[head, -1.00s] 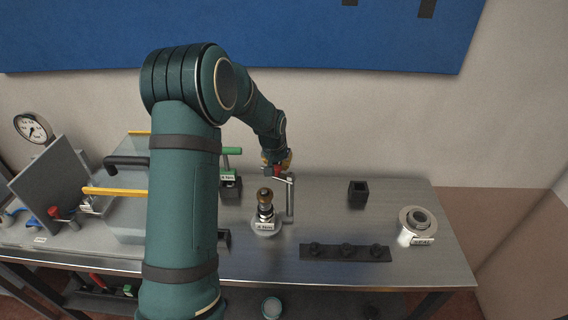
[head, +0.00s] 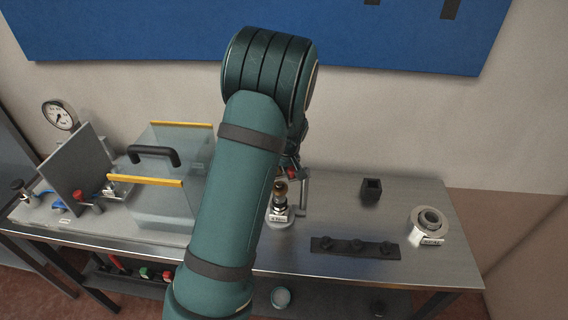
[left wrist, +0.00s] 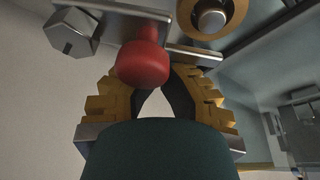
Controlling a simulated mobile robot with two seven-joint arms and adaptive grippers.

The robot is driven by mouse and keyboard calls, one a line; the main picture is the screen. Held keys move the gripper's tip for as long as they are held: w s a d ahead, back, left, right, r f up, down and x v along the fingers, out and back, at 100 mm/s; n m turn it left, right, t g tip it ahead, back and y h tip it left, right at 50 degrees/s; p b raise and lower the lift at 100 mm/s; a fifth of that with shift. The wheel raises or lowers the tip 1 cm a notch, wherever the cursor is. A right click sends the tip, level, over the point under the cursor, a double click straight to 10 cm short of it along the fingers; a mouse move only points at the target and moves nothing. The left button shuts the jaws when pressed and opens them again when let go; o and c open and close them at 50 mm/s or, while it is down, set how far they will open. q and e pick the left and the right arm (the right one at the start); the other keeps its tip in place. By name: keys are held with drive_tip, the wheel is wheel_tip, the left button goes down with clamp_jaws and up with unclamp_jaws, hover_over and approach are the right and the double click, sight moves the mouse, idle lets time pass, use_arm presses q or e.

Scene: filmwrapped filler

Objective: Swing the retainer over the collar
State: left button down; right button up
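The collar piece (head: 280,190) stands upright, brown-topped, on a pale labelled base on the bench. Its gold ring with a grey centre (left wrist: 210,18) shows at the top of the left wrist view. The retainer (head: 303,188) is a grey post with a bar just right of it. In the left wrist view its bar (left wrist: 190,54) lies beside the ring, with a hex bolt (left wrist: 73,32) at the left and a red knob (left wrist: 143,64). My left gripper (left wrist: 155,82) is at the knob. Its fingers converge, but the knob hides their tips, so grip is unclear. My right gripper is out of view.
A clear box with yellow edges and a black handle (head: 154,154) stands left. A black strip with knobs (head: 355,248), a small black block (head: 371,190) and a ringed pale fixture (head: 428,224) are right. My left arm covers the bench's middle. Bare bench lies around the block.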

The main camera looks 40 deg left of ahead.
use_arm(q)
drive_tip(key=shift+s, duration=0.15)
idle(0.6)
drive_tip(key=w+a, duration=0.2)
drive_tip(key=a, duration=0.1)
drive_tip(key=v, duration=1)
drive_tip(key=shift+p, duration=0.35)
drive_tip(key=shift+w+a, duration=0.15)
